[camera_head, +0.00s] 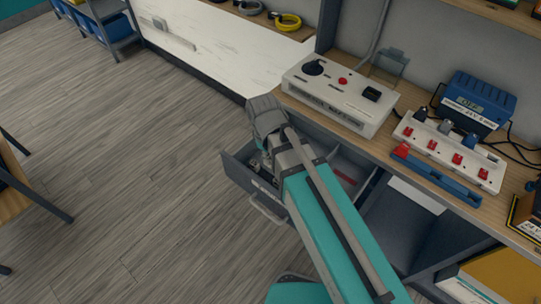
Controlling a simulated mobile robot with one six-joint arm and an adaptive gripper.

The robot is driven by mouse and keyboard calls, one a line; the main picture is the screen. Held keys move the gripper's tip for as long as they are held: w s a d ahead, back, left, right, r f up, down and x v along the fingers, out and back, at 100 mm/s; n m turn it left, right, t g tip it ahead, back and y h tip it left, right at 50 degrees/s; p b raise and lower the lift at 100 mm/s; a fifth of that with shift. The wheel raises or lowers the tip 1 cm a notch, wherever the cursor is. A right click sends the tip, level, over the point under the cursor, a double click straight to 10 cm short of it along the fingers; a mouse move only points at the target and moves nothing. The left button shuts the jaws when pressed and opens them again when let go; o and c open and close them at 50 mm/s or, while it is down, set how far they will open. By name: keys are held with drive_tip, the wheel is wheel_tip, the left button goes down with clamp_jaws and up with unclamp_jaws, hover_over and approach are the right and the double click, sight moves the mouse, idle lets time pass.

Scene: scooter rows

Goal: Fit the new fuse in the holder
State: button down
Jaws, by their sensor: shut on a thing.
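My gripper (258,167) points down at the open drawer (253,186) under the bench, mostly hidden by my own wrist and arm. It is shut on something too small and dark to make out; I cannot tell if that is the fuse. On the bench stands a white box (331,98) with a black knob (314,68), a red button (343,81) and a black square part (372,94), which may be the fuse holder. A clear flap (389,64) stands raised behind it.
To the right are a white strip with red switches (449,152), a blue device with a display (474,103) and a blue bar (436,174).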

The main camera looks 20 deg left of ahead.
drive_tip(key=shift+r, duration=0.15)
wheel_tip(320, 180, up, 27)
drive_tip(key=p, duration=2.7)
drive_tip(key=shift+s+a, duration=0.1)
